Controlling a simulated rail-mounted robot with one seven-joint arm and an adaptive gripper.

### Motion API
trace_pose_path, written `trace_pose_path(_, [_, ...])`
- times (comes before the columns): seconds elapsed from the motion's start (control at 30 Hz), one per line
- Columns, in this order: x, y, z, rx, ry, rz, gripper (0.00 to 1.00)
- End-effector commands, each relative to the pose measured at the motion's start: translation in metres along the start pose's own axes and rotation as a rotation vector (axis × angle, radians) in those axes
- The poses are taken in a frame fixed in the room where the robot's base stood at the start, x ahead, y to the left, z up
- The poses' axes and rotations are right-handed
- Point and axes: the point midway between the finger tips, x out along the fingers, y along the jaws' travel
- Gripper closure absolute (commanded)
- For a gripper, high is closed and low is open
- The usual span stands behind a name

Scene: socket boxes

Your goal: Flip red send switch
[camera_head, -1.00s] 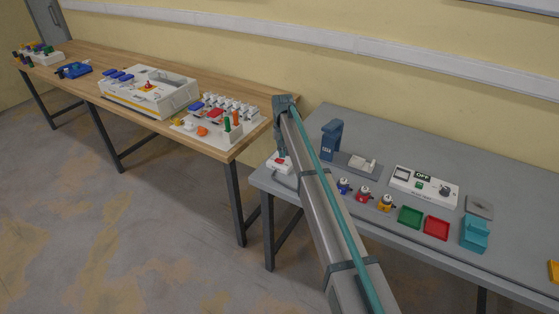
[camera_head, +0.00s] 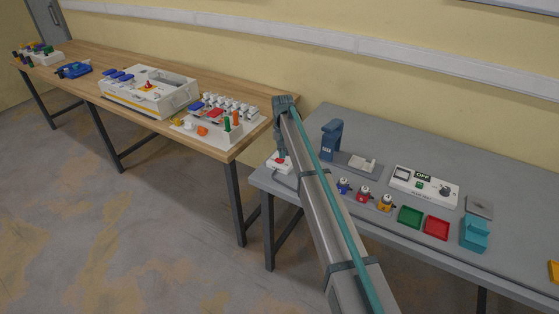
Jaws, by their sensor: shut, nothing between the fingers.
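The red send switch (camera_head: 280,162) sits on a small white box (camera_head: 279,169) at the left end of the grey table. My gripper (camera_head: 281,154) points down directly over this box, its fingertips at or just above the red part. The gripper is shut and holds nothing. My arm comes from the lower right and covers the area right of the box. I cannot tell whether the fingertips touch the switch or which way the switch is set.
On the grey table (camera_head: 330,120) stand a blue device (camera_head: 332,138), several small coloured knobs, a white "OFF" panel (camera_head: 423,187), green (camera_head: 410,216) and red (camera_head: 436,228) trays and a teal holder (camera_head: 474,234). The wooden table (camera_head: 222,86) at left carries other switch boxes.

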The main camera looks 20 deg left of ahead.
Motion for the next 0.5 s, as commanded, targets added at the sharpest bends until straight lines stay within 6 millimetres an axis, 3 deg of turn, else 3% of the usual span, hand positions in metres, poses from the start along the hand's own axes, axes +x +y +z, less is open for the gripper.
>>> trace_pose_path(0.5, [0.0075, 0.0, 0.0, 0.0, 0.0, 0.0, 1.0])
